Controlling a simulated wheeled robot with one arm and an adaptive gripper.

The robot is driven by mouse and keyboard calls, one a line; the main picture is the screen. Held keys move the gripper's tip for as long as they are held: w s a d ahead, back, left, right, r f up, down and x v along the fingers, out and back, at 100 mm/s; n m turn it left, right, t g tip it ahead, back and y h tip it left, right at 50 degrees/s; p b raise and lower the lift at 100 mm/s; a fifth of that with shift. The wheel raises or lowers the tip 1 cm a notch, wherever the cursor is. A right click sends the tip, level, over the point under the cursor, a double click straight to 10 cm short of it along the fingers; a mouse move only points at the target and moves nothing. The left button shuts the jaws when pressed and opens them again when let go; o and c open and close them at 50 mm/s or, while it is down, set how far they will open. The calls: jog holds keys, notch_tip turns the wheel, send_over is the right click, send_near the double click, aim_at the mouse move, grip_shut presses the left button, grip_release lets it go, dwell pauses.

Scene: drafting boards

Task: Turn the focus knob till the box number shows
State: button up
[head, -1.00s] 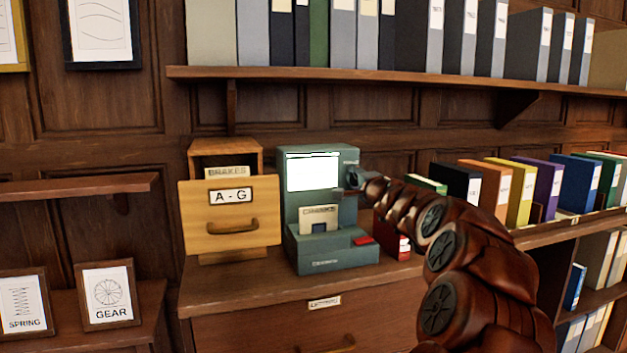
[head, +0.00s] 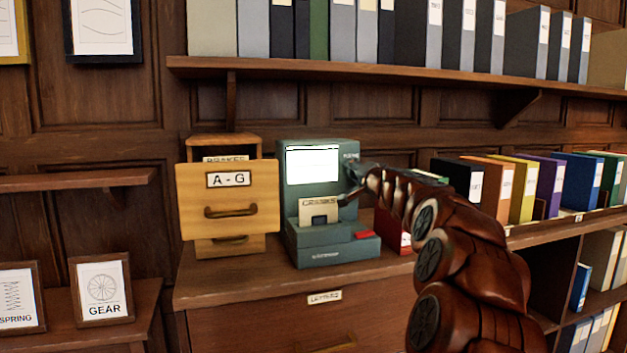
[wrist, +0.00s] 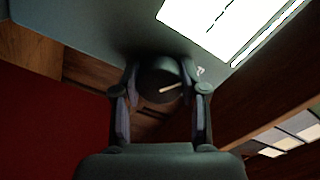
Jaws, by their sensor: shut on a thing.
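The teal microfilm reader (head: 330,252) stands on the wooden cabinet top. Its bright screen (head: 312,167) is mostly white, and I can read no box number on it. A card marked CRANKS (head: 319,211) sits in the slot under the screen. The round dark focus knob (wrist: 159,79) with a pale pointer line is on the reader's side in the wrist view. My gripper (wrist: 160,90) is shut on the knob, with one finger on each side of it. In the head view my gripper (head: 356,174) reaches the reader's right side and hides the knob.
A card drawer marked A-G (head: 228,200) stands open left of the reader. A red box (head: 392,232) is right of it, partly behind my arm. Coloured binders (head: 522,192) line the right shelf. An upper shelf (head: 400,78) runs above.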

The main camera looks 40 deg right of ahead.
jog(key=shift+f+n, duration=0.15)
jog(key=shift+n, duration=0.25)
dwell(0.3)
jog(key=shift+f+n+b, duration=0.25)
jog(key=shift+n+b, duration=0.35)
jog(key=shift+b, duration=0.4)
jog(key=shift+n+b, duration=1.1)
jog(key=shift+b, duration=0.05)
jog(key=shift+r+n+b, duration=0.25)
jog(key=shift+n+b, duration=0.35)
jog(key=shift+n, duration=0.3)
jog(key=o, duration=1.1)
jog(key=shift+r, duration=0.1)
jog(key=shift+o, duration=0.2)
